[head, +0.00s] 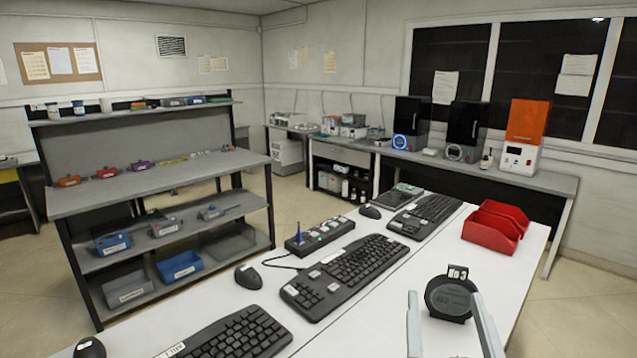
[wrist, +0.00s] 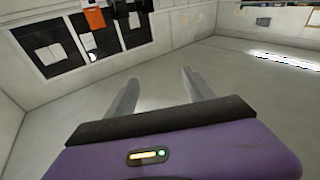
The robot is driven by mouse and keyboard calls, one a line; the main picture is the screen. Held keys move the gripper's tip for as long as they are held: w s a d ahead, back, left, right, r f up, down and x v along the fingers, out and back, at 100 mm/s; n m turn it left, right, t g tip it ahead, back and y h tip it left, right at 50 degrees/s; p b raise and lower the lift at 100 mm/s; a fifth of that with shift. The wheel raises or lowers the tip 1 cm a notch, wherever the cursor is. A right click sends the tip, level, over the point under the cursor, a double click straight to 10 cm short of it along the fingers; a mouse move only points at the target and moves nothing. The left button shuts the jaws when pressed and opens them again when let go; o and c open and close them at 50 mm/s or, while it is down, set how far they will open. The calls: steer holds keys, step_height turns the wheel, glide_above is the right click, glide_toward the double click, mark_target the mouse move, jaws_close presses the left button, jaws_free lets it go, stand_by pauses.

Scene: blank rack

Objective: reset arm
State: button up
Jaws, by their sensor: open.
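My gripper (head: 448,308) is at the bottom right of the head view, where two pale upright fingers stand apart over the near end of the white table (head: 540,262). In the wrist view, its two grey fingers (wrist: 157,88) are spread wide beyond the dark edge of the purple gripper body (wrist: 215,152). Nothing shows between them there. A round black thing with a small numbered tag (head: 452,298) appears between the fingers in the head view; I cannot tell how far it is from them. The rest of my arm is hidden.
Keyboards (head: 343,274), mice (head: 248,277) and a button box (head: 320,236) crowd the white table's left and middle. A red bin (head: 495,227) stands farther back. A grey shelf rack (head: 155,183) is left, a bench with machines (head: 519,138) behind. Beige floor lies between.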

steer(key=s+a+f+n+y+b, duration=0.3)
steer(key=s+f+n+y, duration=0.4)
steer(key=f, duration=0.6)
steer(key=s+d+f+m+g+h+b, duration=0.1)
steer(key=s+d+f+m+g+b, duration=0.1)
steer(key=s+f, duration=0.8)
steer(key=s+d+f+m+g+h+b, duration=0.2)
steer(key=s+d+f+b, duration=0.3)
steer(key=s+f, duration=0.5)
steer(key=s+m, duration=0.1)
steer(key=s, duration=0.4)
steer(key=shift+m+g, duration=0.3)
steer(key=shift+r, duration=0.1)
steer(key=shift+c, duration=0.4)
